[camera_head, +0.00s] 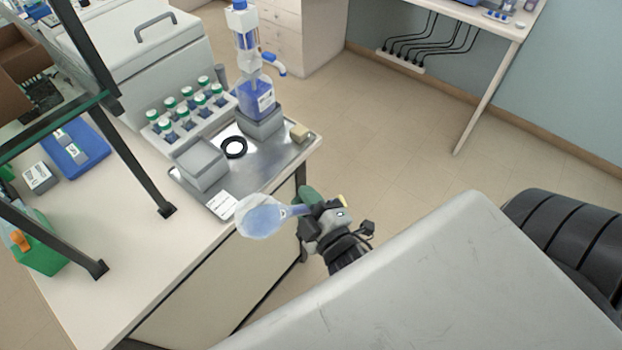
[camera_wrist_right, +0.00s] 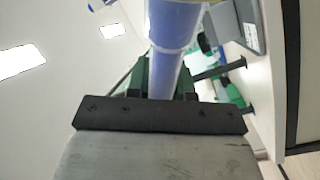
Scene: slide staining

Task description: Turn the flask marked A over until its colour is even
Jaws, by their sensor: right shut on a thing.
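A round flask (camera_head: 262,216) with pale blue liquid is in the head view, near the front corner of the bench. It lies on its side, bulb to the left and neck to the right. My right gripper (camera_head: 308,208) is shut on its neck and holds it beyond the tray's front edge. In the right wrist view the blue neck (camera_wrist_right: 172,50) runs up from between the jaws. No letter A is readable on it. Whether the colour is even is hard to tell. My left gripper is not in view.
A metal tray (camera_head: 277,155) on the bench carries a bottle-top dispenser (camera_head: 256,95), a grey block (camera_head: 201,163), a black ring (camera_head: 233,147) and a white label card (camera_head: 223,205). Several green-capped vials stand in a rack (camera_head: 160,143) behind. A black-framed shelf (camera_head: 130,150) stands at left.

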